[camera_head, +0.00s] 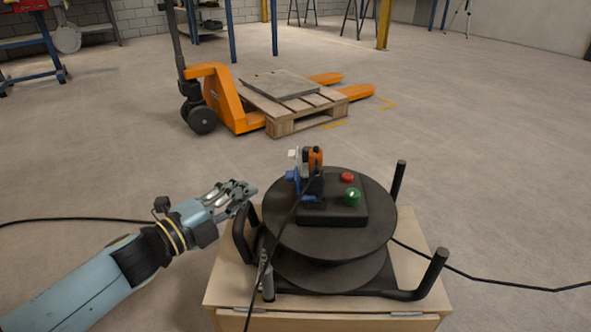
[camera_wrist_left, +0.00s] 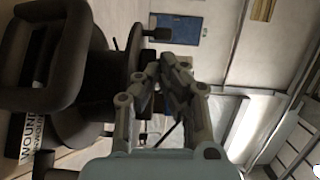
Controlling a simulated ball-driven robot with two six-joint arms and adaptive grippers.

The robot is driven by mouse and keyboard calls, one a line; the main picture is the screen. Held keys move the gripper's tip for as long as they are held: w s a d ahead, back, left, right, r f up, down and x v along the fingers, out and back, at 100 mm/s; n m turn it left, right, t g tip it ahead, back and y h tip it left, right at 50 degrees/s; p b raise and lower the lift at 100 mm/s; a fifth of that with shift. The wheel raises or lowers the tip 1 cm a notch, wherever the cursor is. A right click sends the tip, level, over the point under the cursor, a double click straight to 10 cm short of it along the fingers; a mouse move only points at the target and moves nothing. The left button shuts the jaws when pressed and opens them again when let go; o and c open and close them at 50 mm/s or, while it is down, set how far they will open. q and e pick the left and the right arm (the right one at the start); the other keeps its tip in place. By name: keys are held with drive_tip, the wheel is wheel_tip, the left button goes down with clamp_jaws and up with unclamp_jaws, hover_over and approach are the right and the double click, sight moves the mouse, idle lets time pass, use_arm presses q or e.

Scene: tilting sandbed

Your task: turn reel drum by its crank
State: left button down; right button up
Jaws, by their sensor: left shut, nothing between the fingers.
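The black reel drum (camera_head: 275,228) stands on a wooden box, with its round top plate facing up. A control block (camera_head: 335,215) with a red button and a green knob sits on the plate. A grey upright piece (camera_head: 264,272) stands at the drum's front left; I cannot tell if it is the crank. My left gripper (camera_head: 248,191) is shut and empty, just left of the drum's upper rim and near a black frame post. In the left wrist view its fingers (camera_wrist_left: 163,72) meet, and dark reel parts (camera_wrist_left: 75,60) show to their left. My right gripper is not in view.
The wooden box (camera_head: 235,290) carries the reel and its black frame with upright posts (camera_head: 437,268). Black cable (camera_head: 500,283) runs across the floor on both sides. An orange pallet jack (camera_head: 228,100) with a wooden pallet (camera_head: 290,118) stands behind.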

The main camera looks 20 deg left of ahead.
sight(303, 158)
use_arm(q)
drive_tip(key=shift+m+h, duration=0.3)
drive_tip(key=shift+m, duration=0.1)
drive_tip(key=b+x, duration=0.1)
drive_tip(key=x, duration=0.3)
drive_tip(key=b+x, duration=0.1)
drive_tip(key=x, duration=0.3)
drive_tip(key=b+x, duration=0.1)
drive_tip(key=x, duration=0.3)
drive_tip(key=shift+w+d+f, duration=0.1)
drive_tip(key=shift+w+d, duration=0.05)
drive_tip(key=shift+d, duration=0.25)
drive_tip(key=shift+x, duration=0.8)
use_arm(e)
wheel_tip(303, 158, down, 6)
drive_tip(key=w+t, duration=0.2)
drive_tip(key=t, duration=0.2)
use_arm(q)
drive_tip(key=shift+r+h, duration=0.2)
drive_tip(key=shift+h, duration=0.1)
